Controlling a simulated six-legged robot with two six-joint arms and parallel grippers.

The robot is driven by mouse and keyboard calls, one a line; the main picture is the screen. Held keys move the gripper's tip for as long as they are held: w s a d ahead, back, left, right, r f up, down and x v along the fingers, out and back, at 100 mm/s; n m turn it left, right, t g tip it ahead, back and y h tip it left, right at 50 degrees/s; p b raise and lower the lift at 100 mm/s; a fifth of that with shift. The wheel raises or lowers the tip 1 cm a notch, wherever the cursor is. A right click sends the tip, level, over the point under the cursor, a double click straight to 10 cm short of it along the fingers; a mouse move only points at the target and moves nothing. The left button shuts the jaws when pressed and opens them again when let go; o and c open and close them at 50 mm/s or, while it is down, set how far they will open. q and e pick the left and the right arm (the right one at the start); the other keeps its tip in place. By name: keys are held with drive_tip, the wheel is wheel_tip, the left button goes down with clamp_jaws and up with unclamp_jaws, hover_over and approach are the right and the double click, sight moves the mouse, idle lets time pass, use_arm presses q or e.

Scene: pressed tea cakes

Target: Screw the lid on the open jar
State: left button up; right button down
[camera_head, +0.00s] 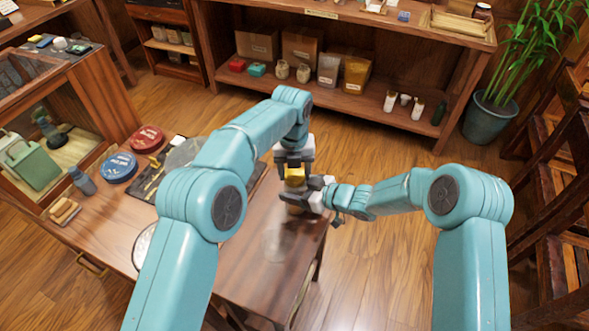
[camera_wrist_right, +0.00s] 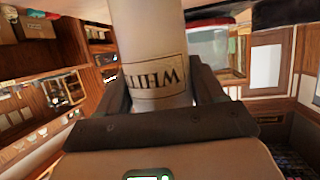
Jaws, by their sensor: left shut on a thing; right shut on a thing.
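The pale jar (camera_wrist_right: 150,42) with a "WHIT…" label fills the middle of the right wrist view, where the lettering appears upside down. My right gripper (camera_wrist_right: 160,98) is shut around it from both sides. In the head view my right gripper (camera_head: 306,197) reaches in from the right at the table's far right corner and hides most of the jar. My left gripper (camera_head: 294,168) points down right above it, shut on a golden-yellow lid (camera_head: 294,176). The lid is at the jar's top; I cannot tell whether they touch or are threaded. The jar's mouth is hidden.
The wooden table (camera_head: 245,255) is mostly clear at its front right, with a faint clear round item (camera_head: 275,244) there. A low shelf (camera_head: 350,100) stands behind.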

use_arm(q)
drive_tip(key=m, duration=0.3)
drive_tip(key=shift+s, duration=0.1)
drive_tip(key=o, duration=1.1)
drive_tip(key=shift+o, duration=0.3)
drive_tip(key=shift+d, duration=0.1)
drive_tip(key=shift+d, duration=0.1)
use_arm(e)
drive_tip(key=shift+a, duration=0.1)
